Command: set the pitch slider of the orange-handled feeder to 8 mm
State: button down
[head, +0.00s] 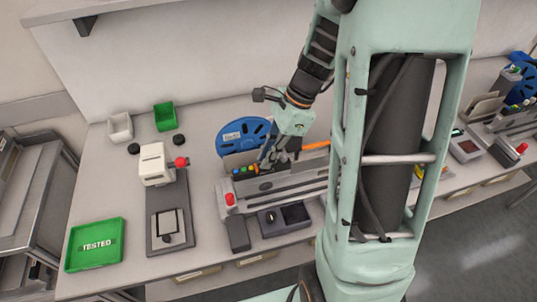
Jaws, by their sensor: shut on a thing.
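The orange-handled feeder (293,181) lies along a grey fixture on the bench, with its orange handle (316,145) pointing right and partly behind my arm. A blue reel (243,137) stands behind its left end. My gripper (266,162) points down at the feeder's upper side, just right of a row of small coloured buttons (243,170). Its fingers are shut on a small part of the feeder. The pitch slider and its scale are too small and covered to read, so I cannot tell its setting.
A red knob (230,199) is at the fixture's left end. A white device with a red ball (153,165) stands left, near a green TESTED tray (95,244). White (119,127) and green (164,117) bins stand behind. Another feeder station (499,117) is at far right.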

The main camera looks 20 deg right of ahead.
aim_at(278, 162)
jog(key=shift+a, duration=0.85)
jog(key=c, duration=2)
grip_release()
jog(key=shift+r, duration=0.1)
jog(key=v, duration=1.2)
jog(key=shift+d, duration=0.1)
